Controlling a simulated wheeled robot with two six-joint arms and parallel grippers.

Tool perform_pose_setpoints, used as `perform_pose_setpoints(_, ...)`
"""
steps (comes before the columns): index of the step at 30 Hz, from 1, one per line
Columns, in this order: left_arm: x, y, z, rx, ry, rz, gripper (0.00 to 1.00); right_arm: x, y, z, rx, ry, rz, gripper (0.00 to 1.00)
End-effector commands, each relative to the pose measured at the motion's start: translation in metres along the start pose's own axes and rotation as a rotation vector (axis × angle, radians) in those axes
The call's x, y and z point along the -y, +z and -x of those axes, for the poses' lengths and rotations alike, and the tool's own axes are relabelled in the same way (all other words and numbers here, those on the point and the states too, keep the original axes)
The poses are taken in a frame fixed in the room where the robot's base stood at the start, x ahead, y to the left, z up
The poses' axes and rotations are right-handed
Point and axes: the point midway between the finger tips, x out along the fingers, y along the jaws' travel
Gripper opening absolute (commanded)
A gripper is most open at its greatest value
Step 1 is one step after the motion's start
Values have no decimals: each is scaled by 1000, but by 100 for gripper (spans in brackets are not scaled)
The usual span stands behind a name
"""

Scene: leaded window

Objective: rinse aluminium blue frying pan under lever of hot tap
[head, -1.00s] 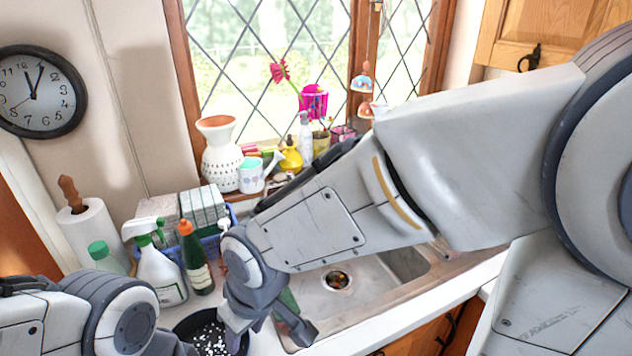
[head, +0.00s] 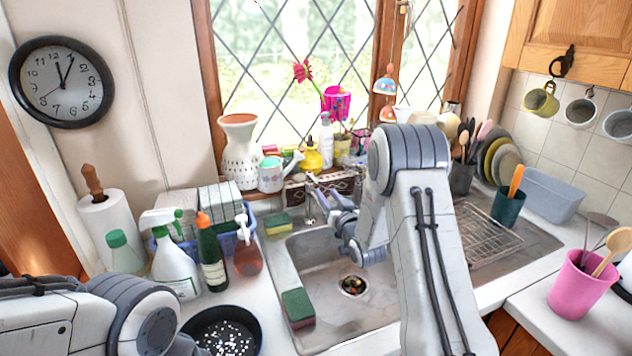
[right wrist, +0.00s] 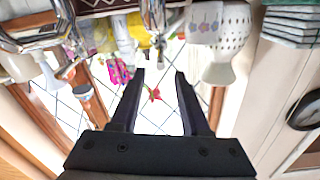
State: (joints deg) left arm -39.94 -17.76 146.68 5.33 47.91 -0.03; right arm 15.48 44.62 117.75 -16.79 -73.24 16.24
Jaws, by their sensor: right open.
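A dark round pan (head: 203,324) with white specks inside sits on the counter at the bottom of the head view, left of the sink. It looks black rather than blue, and its lower part is cut off. Chrome tap parts (right wrist: 155,22) show at the top of the right wrist view; in the head view my arm partly hides the tap area. My right gripper (head: 320,197) is open and empty above the back of the sink, near the sill. Its two spread fingers show in the right wrist view (right wrist: 159,78). My left gripper is out of view; only its arm shows.
The steel sink (head: 335,311) lies below my right arm. A green sponge (head: 298,306) rests on its left edge. A dark bottle (head: 211,255), a spray bottle (head: 173,262) and a soap dispenser (head: 248,255) stand behind the pan. A watering can (head: 271,176) stands on the sill.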

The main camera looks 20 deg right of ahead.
Motion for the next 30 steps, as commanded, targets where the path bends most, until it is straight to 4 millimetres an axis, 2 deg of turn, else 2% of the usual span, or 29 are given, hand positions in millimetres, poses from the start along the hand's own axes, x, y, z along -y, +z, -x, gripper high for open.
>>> perform_pose_setpoints(9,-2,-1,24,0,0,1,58,2,-3,-57,1,-1,1,46)
perform_pose_setpoints(15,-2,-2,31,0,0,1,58,2,-1,-81,2,-1,1,46)
perform_pose_setpoints(21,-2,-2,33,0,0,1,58,2,0,-90,4,-1,0,46)
perform_pose_setpoints(28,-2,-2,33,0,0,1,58,1,0,-90,3,0,0,46)
perform_pose_setpoints(29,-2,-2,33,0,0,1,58,1,0,-90,3,0,1,42)
perform_pose_setpoints(30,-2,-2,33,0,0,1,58,1,0,-90,3,0,1,27)
